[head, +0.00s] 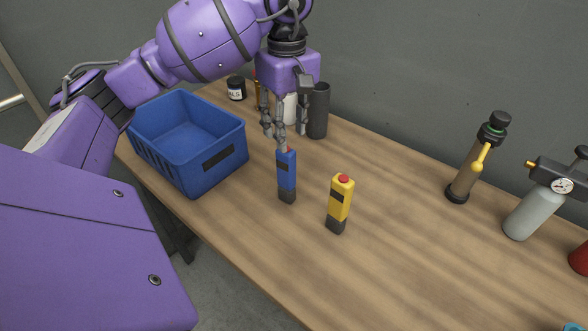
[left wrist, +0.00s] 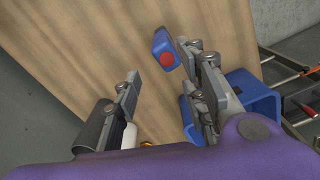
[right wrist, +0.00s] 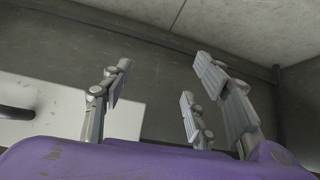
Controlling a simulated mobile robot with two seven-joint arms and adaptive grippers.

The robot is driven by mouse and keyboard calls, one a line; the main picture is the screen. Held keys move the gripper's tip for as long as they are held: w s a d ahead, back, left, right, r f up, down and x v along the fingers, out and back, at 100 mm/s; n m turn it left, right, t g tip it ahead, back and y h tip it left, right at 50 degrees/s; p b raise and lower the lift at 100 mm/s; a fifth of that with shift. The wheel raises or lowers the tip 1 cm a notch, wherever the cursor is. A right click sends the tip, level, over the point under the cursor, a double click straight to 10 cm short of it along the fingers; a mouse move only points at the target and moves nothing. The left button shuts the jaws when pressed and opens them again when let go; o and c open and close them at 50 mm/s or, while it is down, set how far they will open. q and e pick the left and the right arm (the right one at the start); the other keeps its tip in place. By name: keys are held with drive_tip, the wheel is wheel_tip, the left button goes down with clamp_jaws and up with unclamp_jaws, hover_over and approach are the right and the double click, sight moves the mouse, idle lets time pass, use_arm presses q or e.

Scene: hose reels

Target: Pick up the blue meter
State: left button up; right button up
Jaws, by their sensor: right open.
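The blue meter (head: 287,174) stands upright on the wooden table, with a dark base and a red button on top. In the left wrist view the blue meter (left wrist: 165,50) shows from above, close to the tips of the right-hand fingers rather than centred between the fingers. My left gripper (head: 286,137) points down just above and behind the meter's top, its fingers spread and empty; it also shows in the left wrist view (left wrist: 160,72). Whether a finger touches the meter I cannot tell. My right gripper (right wrist: 160,75) is open and empty, facing the wall and ceiling.
A yellow meter (head: 341,202) stands right of the blue one. A blue crate (head: 172,160) is on the left. A dark cylinder (head: 318,110), a white bottle (head: 289,107) and a black jar (head: 236,88) stand behind. A brass-coloured tube (head: 466,175) and grey gauge bottle (head: 533,212) stand right.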

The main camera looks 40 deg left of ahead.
sight(288, 164)
use_arm(q)
drive_tip(key=f, duration=0.2)
drive_tip(key=s+f, duration=0.1)
drive_tip(key=shift+s+f, duration=0.1)
drive_tip(key=shift+f, duration=0.55)
drive_tip(key=shift+w+d+f+p, duration=0.1)
drive_tip(key=shift+w+f+p, duration=0.15)
drive_tip(key=shift+f+p, duration=0.1)
wheel_tip(288, 164, down, 4)
drive_tip(key=shift+s+d+f+p, duration=0.1)
drive_tip(key=shift+f+p, duration=0.15)
drive_tip(key=shift+p, duration=0.2)
clamp_jaws()
use_arm(e)
drive_tip(key=shift+s+r, duration=0.6)
drive_tip(key=shift+s, duration=0.3)
